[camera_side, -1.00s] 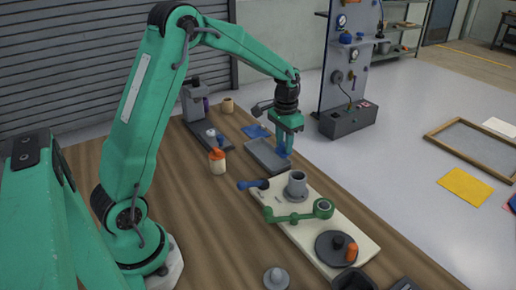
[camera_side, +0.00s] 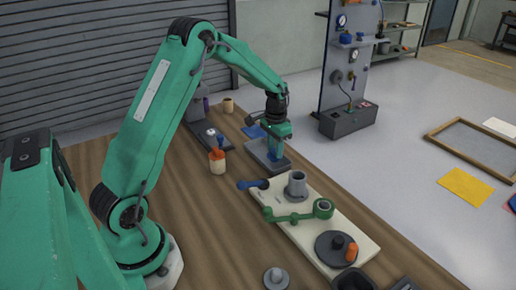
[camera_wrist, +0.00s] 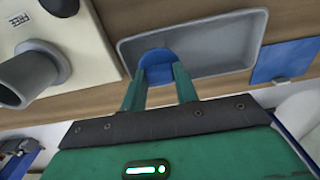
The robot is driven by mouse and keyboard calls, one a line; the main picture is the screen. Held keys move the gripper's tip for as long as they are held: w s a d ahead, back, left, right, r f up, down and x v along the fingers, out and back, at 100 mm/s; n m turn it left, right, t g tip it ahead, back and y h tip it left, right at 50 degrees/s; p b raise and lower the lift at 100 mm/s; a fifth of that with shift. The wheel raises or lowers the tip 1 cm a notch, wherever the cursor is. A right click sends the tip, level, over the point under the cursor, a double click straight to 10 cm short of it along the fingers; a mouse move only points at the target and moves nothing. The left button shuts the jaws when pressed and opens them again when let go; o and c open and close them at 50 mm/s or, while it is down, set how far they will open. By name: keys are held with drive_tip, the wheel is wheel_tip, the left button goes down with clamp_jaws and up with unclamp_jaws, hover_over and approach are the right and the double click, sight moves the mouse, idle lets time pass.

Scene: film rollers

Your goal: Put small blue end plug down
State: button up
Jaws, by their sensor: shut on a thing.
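My gripper (camera_side: 276,143) is shut on the small blue end plug (camera_wrist: 158,60), which sits between the two green fingertips in the wrist view (camera_wrist: 160,80). In the side view the plug (camera_side: 276,154) shows as a blue patch under the fingers, low over the grey tray (camera_side: 262,155). In the wrist view the plug overlaps the near-left part of the tray (camera_wrist: 218,60). I cannot tell whether the plug touches the tray floor. The fingers and arm hide part of the tray in the side view.
A pale board (camera_side: 335,228) with a grey cup (camera_side: 297,184) and a green lever (camera_side: 290,215) lies just in front of the tray. A blue sheet (camera_wrist: 284,60) lies beyond the tray.

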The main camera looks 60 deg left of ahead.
sight(274, 150)
drive_tip(key=shift+f, duration=0.8)
drive_tip(key=shift+f, duration=0.1)
drive_tip(key=o, duration=1)
wheel_tip(274, 150, up, 12)
drive_tip(key=shift+s, duration=0.15)
drive_tip(key=shift+r, duration=0.2)
